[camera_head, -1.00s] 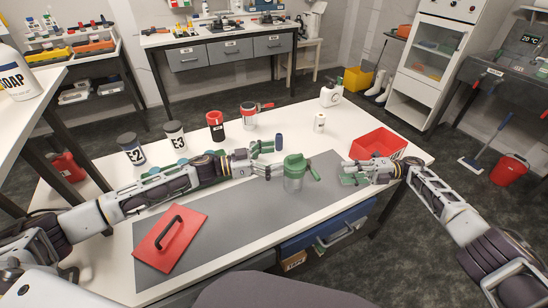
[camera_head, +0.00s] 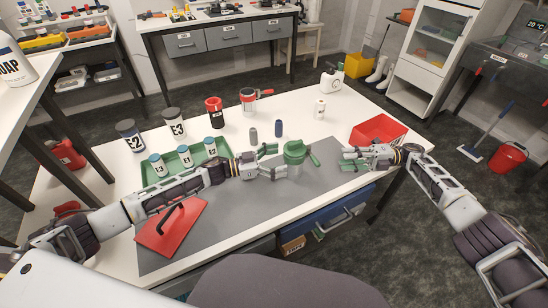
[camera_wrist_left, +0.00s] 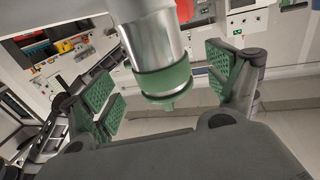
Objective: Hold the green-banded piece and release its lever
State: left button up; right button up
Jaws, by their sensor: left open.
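The green-banded piece (camera_head: 294,163) stands upright on the grey mat, a silver cylinder with a green top and a green lever (camera_head: 314,158) sticking out to its right. My left gripper (camera_head: 272,160) is open at the piece's left side, its fingers pointing at it. In the left wrist view, the piece's silver body and green band (camera_wrist_left: 163,82) lie between the spread green finger pads, with gaps on both sides. My right gripper (camera_head: 344,159) looks open and empty, to the right of the lever and apart from it.
A red bin (camera_head: 378,136) stands just behind my right gripper. A green tray (camera_head: 152,176) with small labelled jars and a red board with a black handle (camera_head: 170,228) lie left. A red-topped silver piece (camera_head: 248,104) and several jars stand behind. The mat's front is clear.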

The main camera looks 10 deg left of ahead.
aim_at(295, 166)
pick_arm(q)
jog(key=shift+x, duration=3)
jog(key=c, duration=1.4)
